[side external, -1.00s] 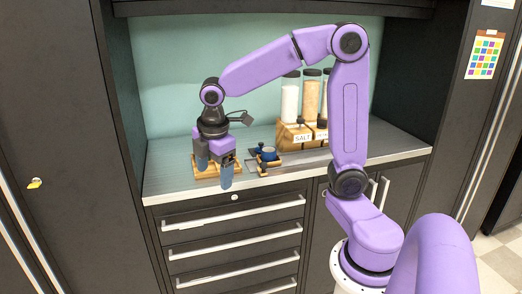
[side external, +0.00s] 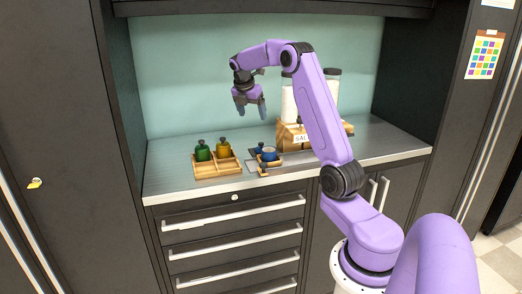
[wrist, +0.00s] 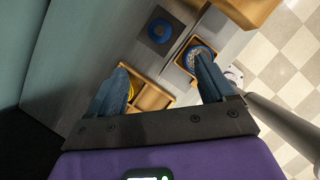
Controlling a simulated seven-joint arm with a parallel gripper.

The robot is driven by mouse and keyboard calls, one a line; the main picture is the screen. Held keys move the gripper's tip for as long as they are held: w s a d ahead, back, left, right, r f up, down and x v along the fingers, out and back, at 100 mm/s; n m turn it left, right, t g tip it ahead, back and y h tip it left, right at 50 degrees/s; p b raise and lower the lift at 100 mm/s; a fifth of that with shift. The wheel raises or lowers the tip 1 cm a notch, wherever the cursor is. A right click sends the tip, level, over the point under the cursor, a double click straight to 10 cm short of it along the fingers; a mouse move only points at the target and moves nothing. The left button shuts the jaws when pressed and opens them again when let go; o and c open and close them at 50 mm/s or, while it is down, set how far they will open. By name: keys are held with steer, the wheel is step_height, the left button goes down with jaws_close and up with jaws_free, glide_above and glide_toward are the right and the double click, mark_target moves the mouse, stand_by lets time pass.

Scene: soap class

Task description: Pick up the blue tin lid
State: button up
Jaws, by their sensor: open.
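The blue tin lid (wrist: 159,31) appears as a blue disc with a darker centre on a dark square mat in the wrist view. In the side view it seems to be the small dark-knobbed piece (side external: 260,148) behind the blue tin. The blue tin (side external: 268,154) sits in a small wooden holder; in the wrist view the tin (wrist: 199,57) is partly hidden by my right finger. My gripper (side external: 250,112) is open and empty, high above the counter. It is apart from the lid, which lies beyond the fingertips in the wrist view.
A wooden tray (side external: 218,171) with compartments holds a green tin (side external: 202,152) and a yellow tin (side external: 223,148), with empty compartments in front. A wooden rack (side external: 287,135) of tall jars stands right of the blue tin. The counter left of the tray is clear.

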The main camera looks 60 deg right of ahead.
mark_target(260, 143)
steer(key=x, duration=1.7)
steer(key=shift+d, duration=0.1)
steer(key=c, duration=1.1)
